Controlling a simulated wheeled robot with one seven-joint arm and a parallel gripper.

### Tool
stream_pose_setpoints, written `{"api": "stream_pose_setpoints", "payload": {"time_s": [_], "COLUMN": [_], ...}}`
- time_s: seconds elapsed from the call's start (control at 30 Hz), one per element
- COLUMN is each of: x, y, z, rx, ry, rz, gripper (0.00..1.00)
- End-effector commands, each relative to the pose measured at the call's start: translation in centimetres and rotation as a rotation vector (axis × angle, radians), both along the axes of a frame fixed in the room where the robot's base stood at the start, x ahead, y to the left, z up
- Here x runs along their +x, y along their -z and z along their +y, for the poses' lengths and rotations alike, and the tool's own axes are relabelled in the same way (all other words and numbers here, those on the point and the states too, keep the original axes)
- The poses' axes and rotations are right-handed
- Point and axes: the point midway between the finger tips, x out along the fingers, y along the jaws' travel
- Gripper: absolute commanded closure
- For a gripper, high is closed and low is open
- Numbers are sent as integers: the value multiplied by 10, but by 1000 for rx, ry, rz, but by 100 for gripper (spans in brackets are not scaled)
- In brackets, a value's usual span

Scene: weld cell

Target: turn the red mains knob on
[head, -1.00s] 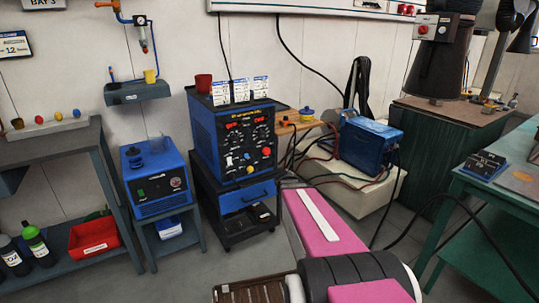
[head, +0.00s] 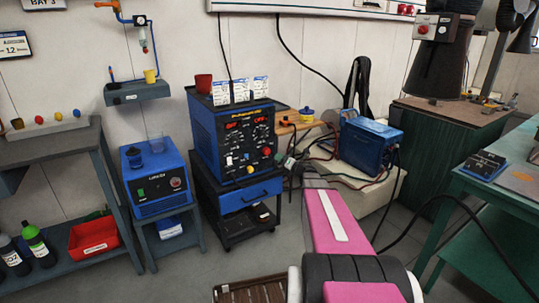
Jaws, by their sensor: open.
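The blue welding machine (head: 203,132) stands on a dark cart, its black front panel (head: 236,140) facing right of me. A small red knob (head: 266,152) sits at the panel's lower right, and a yellow one (head: 250,170) is low at its middle. The red knob's marking is too small to read, so I cannot tell its setting. My gripper (head: 290,165) is small and grey at the far end of my pink arm. It is open and appears empty, just right of the panel in the picture. I cannot judge its depth from the panel.
Cables and a blue box (head: 370,146) lie on a pale block right of the welder. A wooden shelf (head: 300,126) with small items is behind my gripper. A blue unit (head: 153,183) stands left.

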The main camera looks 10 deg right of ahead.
Motion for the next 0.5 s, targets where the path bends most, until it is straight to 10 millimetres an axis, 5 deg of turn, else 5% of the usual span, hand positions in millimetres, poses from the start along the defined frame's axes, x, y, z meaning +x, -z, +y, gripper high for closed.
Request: {"api": "stream_pose_setpoints", "payload": {"time_s": [0.5], "x": [74], "y": [1], "z": [36], "rx": [4], "ry": [1], "rz": [1], "gripper": [31]}}
